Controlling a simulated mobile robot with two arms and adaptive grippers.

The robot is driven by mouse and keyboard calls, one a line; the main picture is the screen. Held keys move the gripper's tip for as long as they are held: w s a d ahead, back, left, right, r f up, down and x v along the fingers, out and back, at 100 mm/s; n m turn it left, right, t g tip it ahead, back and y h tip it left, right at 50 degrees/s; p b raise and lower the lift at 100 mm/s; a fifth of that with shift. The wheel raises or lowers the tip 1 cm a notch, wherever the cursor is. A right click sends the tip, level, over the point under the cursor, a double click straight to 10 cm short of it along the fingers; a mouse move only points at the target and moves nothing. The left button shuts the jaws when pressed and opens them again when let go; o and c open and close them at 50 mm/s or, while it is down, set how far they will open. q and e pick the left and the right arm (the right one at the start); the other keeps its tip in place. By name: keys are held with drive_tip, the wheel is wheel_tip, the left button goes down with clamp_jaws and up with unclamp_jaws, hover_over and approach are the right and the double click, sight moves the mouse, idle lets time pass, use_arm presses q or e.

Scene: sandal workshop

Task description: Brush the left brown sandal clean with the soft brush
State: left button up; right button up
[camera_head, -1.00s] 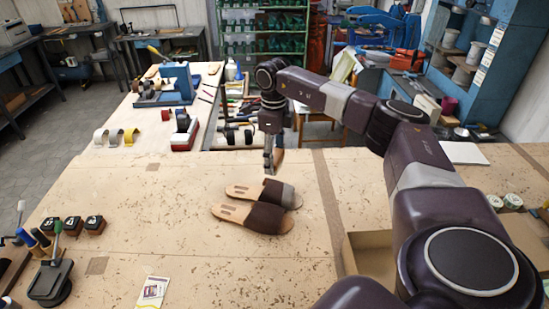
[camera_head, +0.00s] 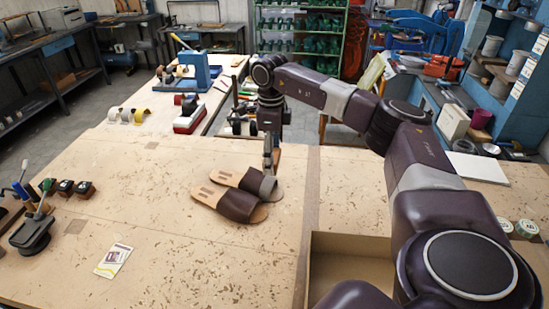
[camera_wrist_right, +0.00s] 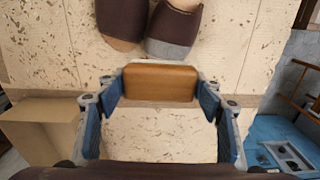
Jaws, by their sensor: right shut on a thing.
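Two brown sandals lie side by side on the workbench, toes to the right in the head view. The far sandal (camera_head: 236,178) has a grey patch over the toe end of its strap; the near sandal (camera_head: 238,206) is plain brown. In the wrist view, the grey-patched sandal (camera_wrist_right: 173,27) is on the right and the plain one (camera_wrist_right: 124,20) on the left, both cut off by the top edge. My right gripper (camera_head: 269,166) is shut on the wooden-backed brush (camera_wrist_right: 160,82), by the grey toe; contact cannot be told. The bristles are hidden. My left gripper is out of view.
A cardboard box (camera_head: 308,272) stands at the right of the workbench (camera_head: 170,230). A printed card (camera_head: 114,260) lies in front. Dark blocks (camera_head: 66,187) and a tool stand (camera_head: 34,228) are at the left. The bench left of the sandals is mostly clear.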

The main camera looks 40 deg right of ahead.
drive_tip(key=shift+f, duration=0.25)
drive_tip(key=shift+f+b, duration=0.6)
drive_tip(key=shift+b, duration=0.15)
wheel_tip(320, 180, down, 4)
drive_tip(key=b, duration=0.3)
drive_tip(key=shift+f+b, duration=0.2)
drive_tip(key=shift+b, duration=0.2)
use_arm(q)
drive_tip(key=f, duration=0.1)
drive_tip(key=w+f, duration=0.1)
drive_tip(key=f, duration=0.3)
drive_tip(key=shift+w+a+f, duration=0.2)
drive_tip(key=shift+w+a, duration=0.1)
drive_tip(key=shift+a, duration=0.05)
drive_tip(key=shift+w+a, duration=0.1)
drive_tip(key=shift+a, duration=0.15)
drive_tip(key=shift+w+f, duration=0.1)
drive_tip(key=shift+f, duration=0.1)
use_arm(e)
drive_tip(key=shift+f, duration=0.6)
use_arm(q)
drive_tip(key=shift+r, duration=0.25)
use_arm(e)
drive_tip(key=shift+r, duration=0.1)
